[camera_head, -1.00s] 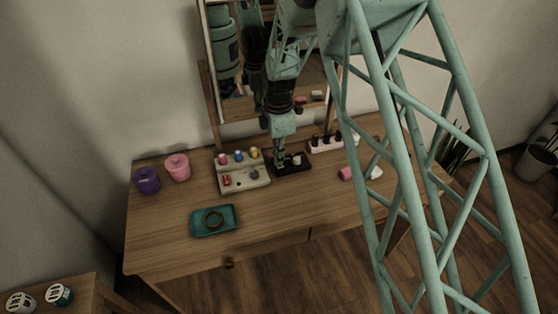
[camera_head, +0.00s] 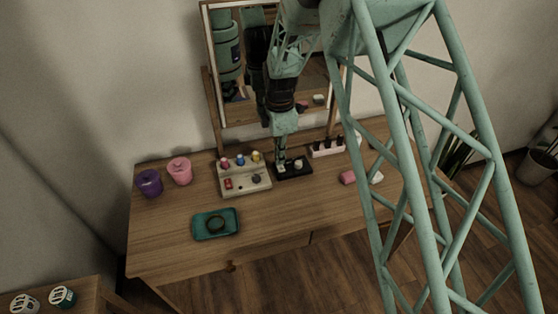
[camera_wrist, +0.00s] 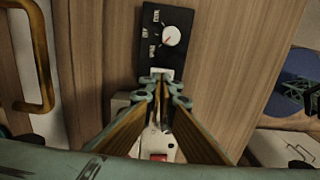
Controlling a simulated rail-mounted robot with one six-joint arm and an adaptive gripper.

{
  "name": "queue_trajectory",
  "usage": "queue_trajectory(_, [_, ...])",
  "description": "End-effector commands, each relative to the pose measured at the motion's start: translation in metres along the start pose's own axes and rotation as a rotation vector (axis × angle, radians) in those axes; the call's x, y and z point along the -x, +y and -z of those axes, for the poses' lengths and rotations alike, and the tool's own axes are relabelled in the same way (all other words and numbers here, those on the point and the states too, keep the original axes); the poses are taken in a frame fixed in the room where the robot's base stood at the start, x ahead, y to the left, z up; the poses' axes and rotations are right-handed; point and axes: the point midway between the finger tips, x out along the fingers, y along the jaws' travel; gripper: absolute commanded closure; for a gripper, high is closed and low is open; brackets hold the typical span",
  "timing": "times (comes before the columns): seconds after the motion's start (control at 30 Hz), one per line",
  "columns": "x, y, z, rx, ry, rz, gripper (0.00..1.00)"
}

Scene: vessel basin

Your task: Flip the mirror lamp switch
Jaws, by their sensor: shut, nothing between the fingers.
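A mirror (camera_head: 328,100) in a wooden frame stands at the back of the wooden desk. On the desk before it lies a black box (camera_head: 303,169) with a white knob (camera_head: 298,163). In the wrist view the black box (camera_wrist: 160,22) shows its round white dial (camera_wrist: 172,36) with a red mark and small labels. A white piece (camera_wrist: 160,72) sits at its near end, partly hidden behind the fingertips. My gripper (camera_head: 281,165) points down at the box's left end; in the wrist view my gripper (camera_wrist: 162,82) is shut and empty. I cannot tell whether it touches.
A beige board (camera_head: 257,183) with coloured knobs lies left of the box. A white rack (camera_head: 325,151) with dark pieces stands behind right. A pink piece (camera_head: 347,177) lies right. A teal tray (camera_head: 233,232) holds a ring. Pink (camera_head: 180,172) and purple (camera_head: 149,184) jars stand left.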

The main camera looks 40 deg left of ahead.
Motion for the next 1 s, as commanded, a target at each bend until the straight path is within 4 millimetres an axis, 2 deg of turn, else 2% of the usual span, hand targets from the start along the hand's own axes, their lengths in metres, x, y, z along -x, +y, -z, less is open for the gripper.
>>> queue_trajectory(0.6, [0.088, 0.000, -0.003, -0.003, 0.000, -0.002, 1.00])
queue_trajectory(0.8, [0.109, 0.000, -0.003, -0.003, 0.000, -0.002, 1.00])
queue_trajectory(1.0, [0.118, 0.000, -0.003, -0.003, 0.000, 0.000, 1.00])
